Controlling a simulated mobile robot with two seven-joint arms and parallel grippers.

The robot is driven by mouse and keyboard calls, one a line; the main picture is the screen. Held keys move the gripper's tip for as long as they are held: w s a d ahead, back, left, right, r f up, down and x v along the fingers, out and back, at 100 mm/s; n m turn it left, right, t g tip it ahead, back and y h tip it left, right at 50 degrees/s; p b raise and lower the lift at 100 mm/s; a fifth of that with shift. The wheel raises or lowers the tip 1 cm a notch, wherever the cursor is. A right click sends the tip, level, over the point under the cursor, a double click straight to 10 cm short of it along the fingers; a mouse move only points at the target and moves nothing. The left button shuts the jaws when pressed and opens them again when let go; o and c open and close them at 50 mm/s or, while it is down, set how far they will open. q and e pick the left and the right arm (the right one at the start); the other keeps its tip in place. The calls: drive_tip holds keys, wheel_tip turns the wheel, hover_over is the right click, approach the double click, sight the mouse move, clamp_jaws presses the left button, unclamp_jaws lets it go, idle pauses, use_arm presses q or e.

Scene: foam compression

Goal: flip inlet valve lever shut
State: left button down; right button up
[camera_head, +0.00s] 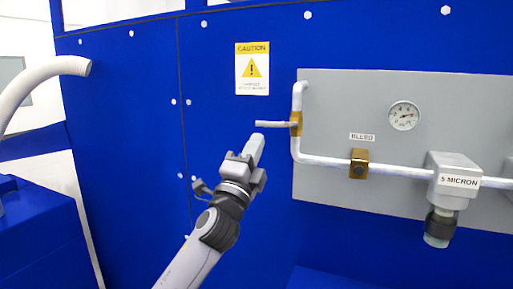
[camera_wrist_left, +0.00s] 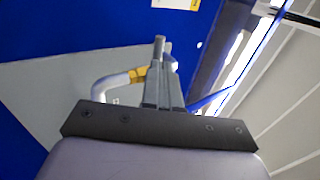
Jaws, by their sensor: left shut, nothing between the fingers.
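The inlet valve lever (camera_head: 273,123) is a thin grey bar sticking out horizontally to the left from a brass valve body (camera_head: 296,124) on the white vertical pipe. My left gripper (camera_head: 257,140) is shut and empty, with its tips just below and near the lever's free end in the head view. Whether they touch the lever cannot be told. In the left wrist view the shut fingers (camera_wrist_left: 163,88) point up the picture, and the brass valve body (camera_wrist_left: 138,75) shows just left of them. The right gripper is not in view.
A grey panel (camera_head: 330,100) carries a pressure gauge (camera_head: 404,115), a bleed label (camera_head: 361,137), a second brass valve (camera_head: 359,163) and a 5 micron filter (camera_head: 452,180). A yellow caution sign (camera_head: 252,68) is on the blue wall (camera_head: 140,120). A white hose (camera_head: 40,78) curves at the left.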

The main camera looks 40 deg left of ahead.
use_arm(q)
drive_tip(key=b+v, duration=0.2)
drive_tip(key=v, duration=0.8)
drive_tip(key=shift+s+b, duration=0.25)
drive_tip(key=shift+b, duration=0.15)
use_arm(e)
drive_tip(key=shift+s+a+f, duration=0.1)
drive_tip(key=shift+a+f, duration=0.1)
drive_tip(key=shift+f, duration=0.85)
use_arm(q)
drive_tip(key=shift+d+f, duration=0.15)
